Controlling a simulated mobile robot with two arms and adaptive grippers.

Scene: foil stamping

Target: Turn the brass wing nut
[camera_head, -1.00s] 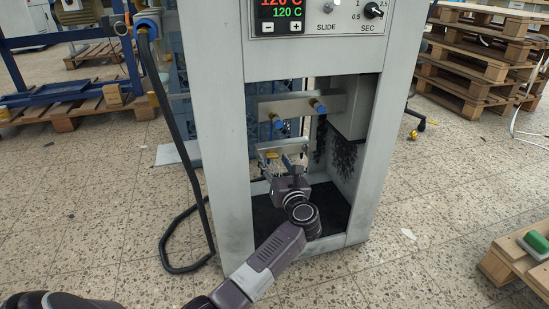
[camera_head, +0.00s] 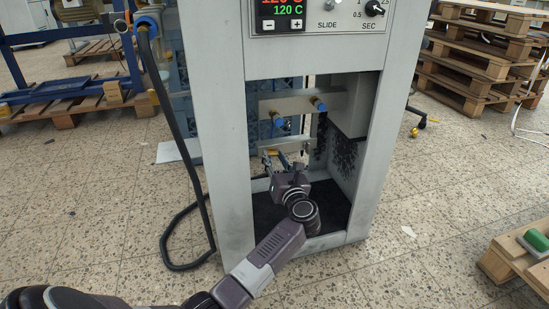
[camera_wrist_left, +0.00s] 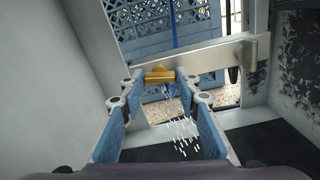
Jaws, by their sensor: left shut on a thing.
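The brass wing nut (camera_wrist_left: 160,75) shows in the left wrist view at a pale metal bar (camera_wrist_left: 200,52), between the tips of my left gripper (camera_wrist_left: 160,86). My left gripper is shut on it, one blue-padded finger at each side. In the head view my left gripper (camera_head: 277,160) reaches up inside the open lower bay of the grey machine (camera_head: 218,150). The nut is small there and mostly hidden by the fingers. My right gripper is in neither view.
White streaks (camera_wrist_left: 183,130) show below the nut. The bay's side walls stand close. A black hose (camera_head: 180,150) hangs at the left. Pallets (camera_head: 480,55) stand at the right.

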